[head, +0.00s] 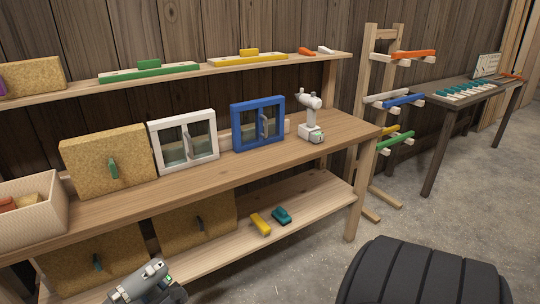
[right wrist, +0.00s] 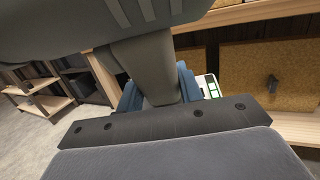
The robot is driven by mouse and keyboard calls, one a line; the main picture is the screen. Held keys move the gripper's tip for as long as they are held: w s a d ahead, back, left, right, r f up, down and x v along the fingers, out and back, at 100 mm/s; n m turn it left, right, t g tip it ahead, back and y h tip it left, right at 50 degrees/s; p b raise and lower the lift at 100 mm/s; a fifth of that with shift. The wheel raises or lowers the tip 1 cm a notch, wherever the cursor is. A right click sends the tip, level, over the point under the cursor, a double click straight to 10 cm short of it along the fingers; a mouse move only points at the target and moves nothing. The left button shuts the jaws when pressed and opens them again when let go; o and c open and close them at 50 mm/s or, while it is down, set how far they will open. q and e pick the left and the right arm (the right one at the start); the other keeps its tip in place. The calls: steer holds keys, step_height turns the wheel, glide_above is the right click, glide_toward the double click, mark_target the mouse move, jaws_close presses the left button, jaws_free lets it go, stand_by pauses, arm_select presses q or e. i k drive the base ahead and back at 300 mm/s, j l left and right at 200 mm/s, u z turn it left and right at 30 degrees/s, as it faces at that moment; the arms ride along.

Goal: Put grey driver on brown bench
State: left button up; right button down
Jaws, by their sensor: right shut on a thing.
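The grey driver (head: 140,284) shows at the lower left edge of the head view, in front of the bench and cut off by the frame. In the right wrist view its grey handle (right wrist: 148,72) stands between the blue pads of my right gripper (right wrist: 158,92), which is shut on it. The brown bench (head: 225,168) runs across the head view, with a wooden top and a lower shelf. My left gripper is not in view.
On the bench top stand a box (head: 30,212), a cork panel (head: 108,160), a white window frame (head: 183,140), a blue window frame (head: 258,123) and a white driver (head: 310,118). Small clear strips remain along its front edge. A dark ribbed shape (head: 425,272) fills the lower right.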

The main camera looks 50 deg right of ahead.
mark_target(340, 133)
steer(key=l+z, duration=0.25)
steer(key=l, duration=0.35)
steer(key=l+z, duration=0.3)
steer(key=l, duration=0.25)
steer(key=i+l+z, duration=0.25)
steer(key=l, duration=0.3)
steer(key=k, duration=0.1)
